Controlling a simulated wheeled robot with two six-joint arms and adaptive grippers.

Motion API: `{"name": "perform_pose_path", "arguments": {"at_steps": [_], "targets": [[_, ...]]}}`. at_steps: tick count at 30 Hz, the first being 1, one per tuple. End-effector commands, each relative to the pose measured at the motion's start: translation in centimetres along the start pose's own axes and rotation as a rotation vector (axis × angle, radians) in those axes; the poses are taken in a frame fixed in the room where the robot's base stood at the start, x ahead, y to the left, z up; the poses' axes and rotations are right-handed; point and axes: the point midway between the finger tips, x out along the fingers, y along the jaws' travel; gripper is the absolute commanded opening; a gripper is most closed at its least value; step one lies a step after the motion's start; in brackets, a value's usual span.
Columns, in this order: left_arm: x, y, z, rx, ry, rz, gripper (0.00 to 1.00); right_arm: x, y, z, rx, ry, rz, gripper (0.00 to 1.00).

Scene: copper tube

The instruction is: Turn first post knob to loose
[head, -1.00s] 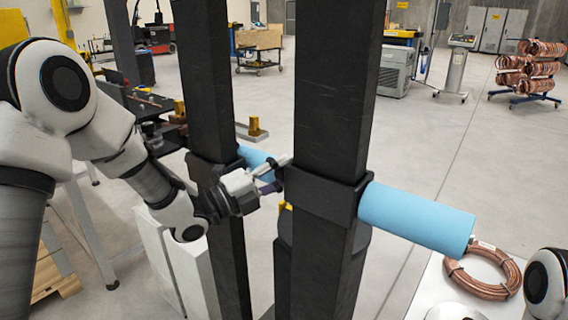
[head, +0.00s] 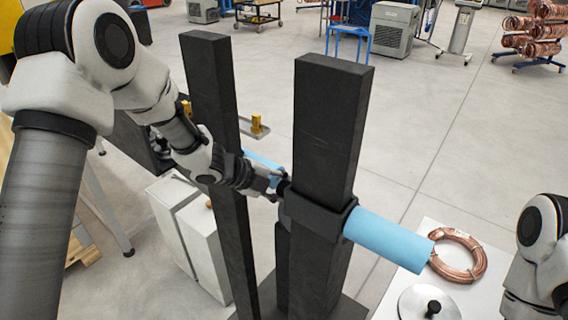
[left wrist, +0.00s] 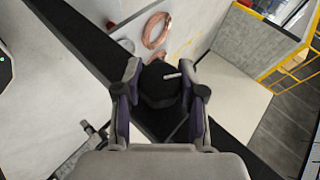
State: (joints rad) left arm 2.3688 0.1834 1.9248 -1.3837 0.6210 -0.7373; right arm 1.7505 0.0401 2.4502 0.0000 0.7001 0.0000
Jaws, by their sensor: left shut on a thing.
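Two dark upright posts stand before me, a nearer right post (head: 325,130) and a left post (head: 213,110). A dark collar (head: 312,213) is around the right post, and a light-blue sleeve (head: 385,238) sticks out from it to the right. My left gripper (head: 280,184) reaches between the posts to the collar's left side. In the left wrist view, a black knob (left wrist: 160,82) with a small pale pin sits between the two fingers, which are shut on it. My right gripper is out of view; only part of my right arm shows at the right edge.
A copper coil (head: 458,256) and a round lid with a black knob (head: 430,303) lie on a white table (head: 398,284) at the right. A white cabinet (head: 190,235) stands behind the left post. Open floor lies behind the posts.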

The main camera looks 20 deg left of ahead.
Motion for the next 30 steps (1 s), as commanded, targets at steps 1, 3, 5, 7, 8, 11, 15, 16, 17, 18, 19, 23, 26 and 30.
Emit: {"name": "perform_pose_path", "arguments": {"at_steps": [1, 3, 5, 7, 8, 11, 15, 16, 17, 18, 19, 23, 26, 30], "targets": [[-0.6, -0.8, -0.3, -0.011, 0.0, 0.043, 0.04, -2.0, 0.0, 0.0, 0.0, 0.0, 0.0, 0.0], [-0.4, -0.6, -0.2, -0.035, 0.0, 0.103, 0.04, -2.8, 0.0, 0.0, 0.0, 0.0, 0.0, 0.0], [-0.3, -0.4, -0.1, -0.055, -0.001, 0.155, 0.04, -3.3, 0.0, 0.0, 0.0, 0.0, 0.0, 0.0], [-0.1, -0.2, 0.0, -0.08, -0.001, 0.213, 0.04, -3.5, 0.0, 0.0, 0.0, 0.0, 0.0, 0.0], [-0.1, -0.2, 0.0, -0.09, -0.002, 0.237, 0.04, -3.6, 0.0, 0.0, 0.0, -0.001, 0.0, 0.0], [0.1, -0.1, 0.0, -0.121, -0.001, 0.313, 0.04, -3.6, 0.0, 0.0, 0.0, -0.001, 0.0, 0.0], [0.1, 0.0, 0.1, -0.161, -0.001, 0.405, 0.04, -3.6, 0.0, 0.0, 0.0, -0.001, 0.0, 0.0], [0.1, 0.0, 0.1, -0.168, 0.0, 0.423, 0.04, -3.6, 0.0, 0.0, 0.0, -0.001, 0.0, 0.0], [0.1, 0.0, 0.1, -0.175, 0.0, 0.439, 0.04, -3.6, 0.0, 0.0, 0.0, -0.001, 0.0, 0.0], [0.1, 0.0, 0.1, -0.185, 0.001, 0.459, 0.04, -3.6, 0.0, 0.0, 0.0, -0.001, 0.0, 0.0], [0.1, 0.1, 0.1, -0.191, 0.0, 0.473, 0.04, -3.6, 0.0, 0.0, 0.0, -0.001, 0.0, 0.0], [0.1, 0.1, 0.0, -0.212, 0.001, 0.518, 0.04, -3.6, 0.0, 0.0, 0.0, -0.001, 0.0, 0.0], [0.1, 0.1, 0.0, -0.223, 0.001, 0.54, 0.04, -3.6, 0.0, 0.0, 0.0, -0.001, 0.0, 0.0], [0.1, 0.1, 0.0, -0.23, 0.002, 0.555, 0.04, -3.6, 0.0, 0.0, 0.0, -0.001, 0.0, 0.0]]}}
